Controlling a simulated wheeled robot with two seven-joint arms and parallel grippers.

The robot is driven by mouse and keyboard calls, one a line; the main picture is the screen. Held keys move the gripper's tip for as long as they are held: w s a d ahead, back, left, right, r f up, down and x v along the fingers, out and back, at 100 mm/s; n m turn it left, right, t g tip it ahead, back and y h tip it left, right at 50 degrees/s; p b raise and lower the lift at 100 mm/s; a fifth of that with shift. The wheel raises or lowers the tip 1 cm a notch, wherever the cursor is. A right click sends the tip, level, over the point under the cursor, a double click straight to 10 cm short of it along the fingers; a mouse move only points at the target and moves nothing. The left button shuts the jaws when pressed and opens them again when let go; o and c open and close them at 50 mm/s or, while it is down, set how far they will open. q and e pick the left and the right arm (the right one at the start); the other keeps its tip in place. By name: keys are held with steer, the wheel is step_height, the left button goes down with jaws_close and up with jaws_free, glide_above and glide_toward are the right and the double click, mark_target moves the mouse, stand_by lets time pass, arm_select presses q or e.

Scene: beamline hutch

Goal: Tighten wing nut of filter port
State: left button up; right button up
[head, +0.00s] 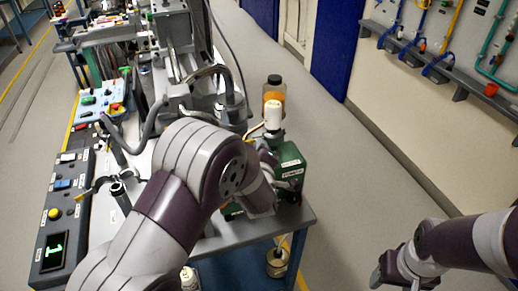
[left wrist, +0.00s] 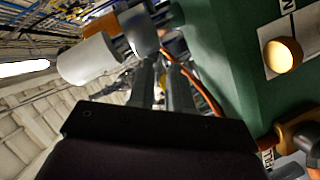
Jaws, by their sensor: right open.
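The green pump box (head: 291,168) stands at the near right corner of the bench, with a white cylinder (head: 273,116) rising above it. In the left wrist view the green box (left wrist: 225,60) fills the right side, with a round cream knob (left wrist: 283,55) on its face. Two pale cylinders, one wide (left wrist: 88,60) and one narrower (left wrist: 138,30), show beyond my left gripper (left wrist: 162,62). Its fingers are close together beside the box; I cannot tell whether they hold anything. I cannot make out the wing nut. My right gripper (head: 378,276) is open, low at right, away from the bench.
A control panel with a lit green display (head: 54,250) lines the bench's left side. An orange cable (left wrist: 205,92) passes near my left fingers. The floor (head: 365,190) right of the bench is clear.

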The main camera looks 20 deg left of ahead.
arm_select(q)
steer(key=shift+o, duration=0.2)
steer(key=shift+r, duration=0.1)
steer(key=shift+s+d, duration=0.1)
steer(key=shift+s, duration=0.25)
steer(key=b+v, duration=0.2)
steer(key=v, duration=1)
